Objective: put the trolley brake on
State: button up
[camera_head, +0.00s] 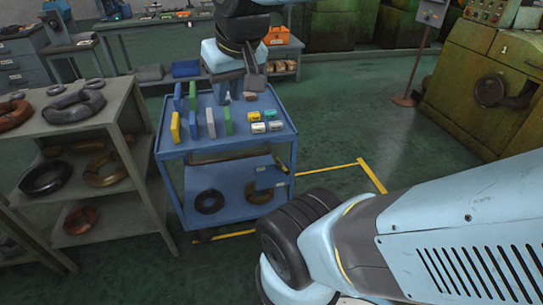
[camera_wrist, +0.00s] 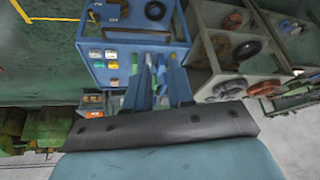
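The trolley (camera_head: 222,174) is a blue cart in the middle of the head view, with a top tray and a lower shelf. Its top bears upright blue, yellow and green pieces and small coloured blocks (camera_head: 258,122). The trolley also shows at the top of the wrist view (camera_wrist: 125,45). My gripper (camera_head: 240,90) hangs over the back part of the trolley top. In the wrist view its two fingers (camera_wrist: 162,84) stand apart with nothing held between them.
A grey rack (camera_head: 128,125) with rings and coils stands close left of the trolley. Yellow floor lines (camera_head: 335,168) run beside the trolley. A green machine (camera_head: 480,85) stands at right. A bench (camera_head: 290,62) is behind. Open green floor (camera_head: 350,110) lies right of the trolley.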

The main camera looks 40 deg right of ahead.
jog(key=w+d+m, duration=0.1)
jog(key=w, duration=0.1)
jog(key=w+d+f+m+g, duration=0.1)
jog(key=w, duration=0.1)
jog(key=w+d, duration=0.1)
jog(key=w, duration=0.1)
jog(key=shift+f+m+g, duration=0.25)
jog(key=shift+m+g, duration=0.15)
grip_shut()
jog(key=w+d+f+m+g+y, duration=0.1)
jog(key=w+d+f+m+y, duration=0.1)
jog(key=w+d+f+m, duration=0.35)
jog(key=w+d+f+m+g+y, duration=0.1)
jog(key=w+d+f+m+g, duration=0.15)
jog(key=w+d+f, duration=0.65)
jog(key=s+d+f+m+t+y, duration=0.2)
jog(key=d+f+m, duration=0.4)
jog(key=d+f, duration=0.6)
jog(key=s+d+f+m+t+y, duration=0.3)
jog(key=d+f+m, duration=0.3)
jog(key=d+f, duration=0.7)
jog(key=shift+s+y, duration=0.3)
jog(key=shift+s, duration=0.05)
